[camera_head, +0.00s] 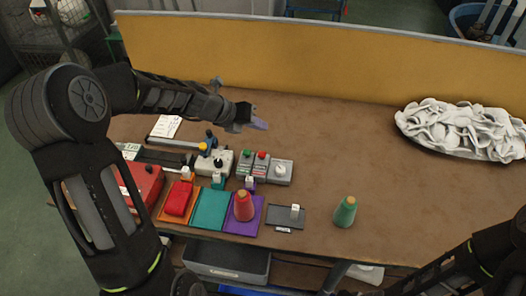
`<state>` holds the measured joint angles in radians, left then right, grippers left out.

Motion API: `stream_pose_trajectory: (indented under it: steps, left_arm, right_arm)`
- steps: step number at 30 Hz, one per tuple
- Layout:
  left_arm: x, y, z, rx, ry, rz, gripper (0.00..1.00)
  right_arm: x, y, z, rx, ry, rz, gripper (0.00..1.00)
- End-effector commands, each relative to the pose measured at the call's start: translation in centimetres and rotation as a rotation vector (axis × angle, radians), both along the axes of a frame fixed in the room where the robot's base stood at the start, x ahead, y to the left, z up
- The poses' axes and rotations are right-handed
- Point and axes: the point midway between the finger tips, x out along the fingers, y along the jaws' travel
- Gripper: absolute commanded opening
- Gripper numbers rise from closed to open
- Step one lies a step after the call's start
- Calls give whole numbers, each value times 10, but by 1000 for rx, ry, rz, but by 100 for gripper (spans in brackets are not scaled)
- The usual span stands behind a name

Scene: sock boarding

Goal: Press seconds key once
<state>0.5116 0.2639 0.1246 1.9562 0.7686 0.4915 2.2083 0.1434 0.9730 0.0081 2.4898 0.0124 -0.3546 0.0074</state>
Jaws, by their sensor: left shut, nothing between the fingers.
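A grey box with a green key (247,155) and a red key (262,155) sits on the brown table. Beside it is a grey box with a white knob (281,170). The labels are too small to read, so I cannot tell which key is the seconds key. My left gripper (259,124) is shut and empty, behind and above the key box, apart from it. My right arm shows at the lower right, but its gripper is out of view.
White socks (455,130) are heaped at the far right. The table's middle right is clear.

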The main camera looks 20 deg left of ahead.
Motion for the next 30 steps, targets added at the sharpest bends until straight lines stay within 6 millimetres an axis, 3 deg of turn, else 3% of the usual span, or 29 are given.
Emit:
stream_pose_trajectory:
  steps: [8,21,30]
  left_arm:
    - [0,0,-12,1,0,-1,0]
    - [0,0,-69,1,0,-1,0]
    - [0,0,-87,1,0,-1,0]
  right_arm:
    - [1,0,-12,2,-4,1,0]
    - [8,4,-66,17,-26,6,0]
    - [9,4,-76,18,-28,7,0]
